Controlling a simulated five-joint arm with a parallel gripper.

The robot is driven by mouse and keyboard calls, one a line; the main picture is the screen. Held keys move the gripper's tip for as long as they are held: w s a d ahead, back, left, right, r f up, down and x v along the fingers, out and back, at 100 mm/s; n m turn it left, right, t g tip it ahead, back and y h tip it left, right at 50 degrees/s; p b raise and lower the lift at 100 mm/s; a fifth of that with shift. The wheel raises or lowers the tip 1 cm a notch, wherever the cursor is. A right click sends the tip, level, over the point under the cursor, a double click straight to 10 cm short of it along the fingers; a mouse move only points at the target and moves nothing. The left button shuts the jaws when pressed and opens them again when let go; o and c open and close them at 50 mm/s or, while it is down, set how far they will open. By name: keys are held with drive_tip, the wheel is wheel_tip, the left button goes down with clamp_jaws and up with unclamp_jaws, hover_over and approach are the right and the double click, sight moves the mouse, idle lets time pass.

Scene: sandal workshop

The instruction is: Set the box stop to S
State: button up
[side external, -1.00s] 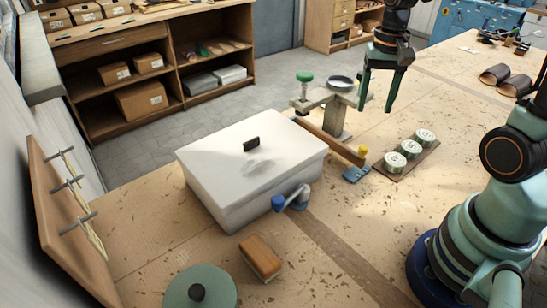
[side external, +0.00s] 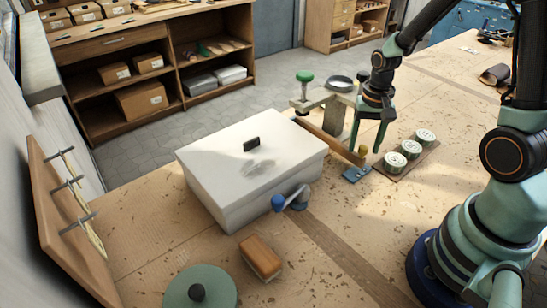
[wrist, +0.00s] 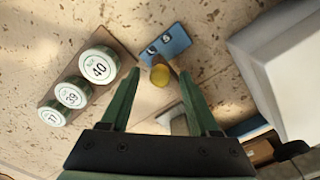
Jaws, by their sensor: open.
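A small blue plate (side external: 356,174) lies by the knob; in the wrist view this plate (wrist: 171,43) carries two small round marks, too small to read. My gripper (side external: 366,149) points down at the knob, its fingers open. In the wrist view the yellow knob (wrist: 160,76) appears between the fingertips. I cannot tell whether they touch it. No letter S is readable.
Numbered round tins (side external: 411,149) stand on a board right of my gripper. A clamp-like stand with a green knob (side external: 304,76) is behind. A blue-knobbed lever (side external: 279,202) is at the box's front side, with a brush (side external: 261,258) nearer.

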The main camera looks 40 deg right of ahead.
clamp_jaws()
idle(1.4)
